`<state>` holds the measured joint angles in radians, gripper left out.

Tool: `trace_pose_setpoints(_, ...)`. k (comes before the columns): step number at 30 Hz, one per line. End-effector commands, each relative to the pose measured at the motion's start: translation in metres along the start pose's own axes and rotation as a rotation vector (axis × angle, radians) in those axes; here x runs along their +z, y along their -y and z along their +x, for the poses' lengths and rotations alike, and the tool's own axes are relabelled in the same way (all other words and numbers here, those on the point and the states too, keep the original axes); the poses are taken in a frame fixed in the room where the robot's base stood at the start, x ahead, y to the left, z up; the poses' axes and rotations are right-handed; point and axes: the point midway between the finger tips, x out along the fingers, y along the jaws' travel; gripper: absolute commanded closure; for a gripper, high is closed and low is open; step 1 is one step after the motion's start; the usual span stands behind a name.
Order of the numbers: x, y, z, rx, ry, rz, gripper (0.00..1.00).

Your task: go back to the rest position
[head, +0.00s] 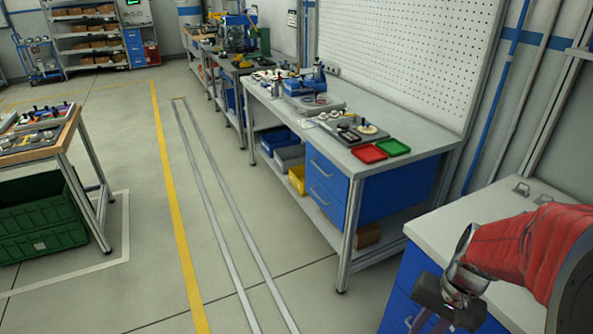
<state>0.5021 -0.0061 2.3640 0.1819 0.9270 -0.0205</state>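My gripper (434,320) is at the bottom right of the head view, at the end of my arm in its red cover. It hangs in front of the blue cabinet at the lower right. Its fingers point down and are partly cut off by the bottom edge, so I cannot tell whether they are open or shut. I see no object held in the visible part.
A long workbench (415,147) with a red tray (368,153), a green tray (393,147) and tools runs along the wall. A grey-topped blue cabinet (440,230) stands close by my arm. A table with a green crate (40,222) is at left. The floor between is clear.

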Motion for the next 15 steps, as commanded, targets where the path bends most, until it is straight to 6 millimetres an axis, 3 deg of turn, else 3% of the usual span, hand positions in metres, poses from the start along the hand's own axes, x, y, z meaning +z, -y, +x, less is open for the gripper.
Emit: trace_pose_setpoints(15, 0.034, 0.036, -0.064, 0.097, -0.252, -0.278, 0.83)
